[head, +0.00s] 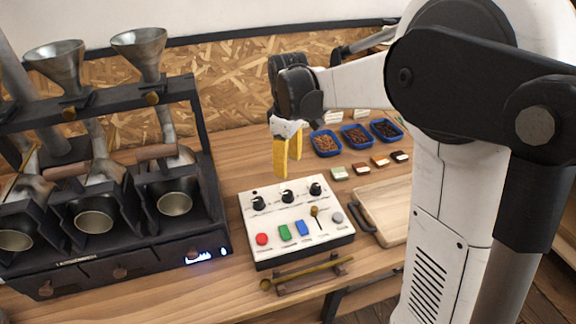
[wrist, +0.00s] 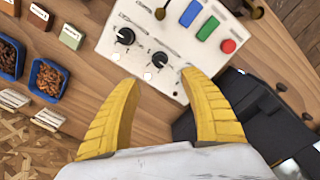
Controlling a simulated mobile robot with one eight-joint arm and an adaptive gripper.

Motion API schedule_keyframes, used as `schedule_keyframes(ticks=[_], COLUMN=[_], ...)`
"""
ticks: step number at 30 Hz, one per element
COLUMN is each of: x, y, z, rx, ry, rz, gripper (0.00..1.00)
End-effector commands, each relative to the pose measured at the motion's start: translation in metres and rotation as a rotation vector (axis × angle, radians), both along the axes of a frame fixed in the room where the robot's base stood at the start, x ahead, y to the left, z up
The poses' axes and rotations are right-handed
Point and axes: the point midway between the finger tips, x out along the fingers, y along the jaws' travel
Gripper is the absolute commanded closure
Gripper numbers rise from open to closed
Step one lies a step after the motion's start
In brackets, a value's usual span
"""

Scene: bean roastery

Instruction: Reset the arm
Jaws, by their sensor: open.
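My gripper (head: 287,158) hangs from my arm with its yellow fingers pointing down, above the table just behind the white control box (head: 293,215). In the wrist view my gripper (wrist: 162,95) has its two yellow fingers well apart with nothing between them. The control box also shows there (wrist: 145,55), beyond the fingertips, with black knobs and red, green and blue buttons. My arm is bent, with the forearm reaching left across the back of the table.
A black roaster (head: 110,200) with metal funnels stands at the left. Blue trays of beans (head: 326,143) and small coloured blocks (head: 361,167) sit right of the gripper. A wooden tray (head: 385,210) lies right of the box. A brass-coloured scoop (head: 305,272) rests on a stand in front.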

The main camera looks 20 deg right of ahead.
Motion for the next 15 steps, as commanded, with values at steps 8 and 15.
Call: schedule_keyframes(ticks=[8, 15], x=[-0.002, -0.044], y=[0.0, 0.0], z=[0.002, 0.039], rx=[0.0, 0.01], ry=[-0.006, -0.125], rz=[-0.006, -0.161], gripper=[0.47, 0.47])
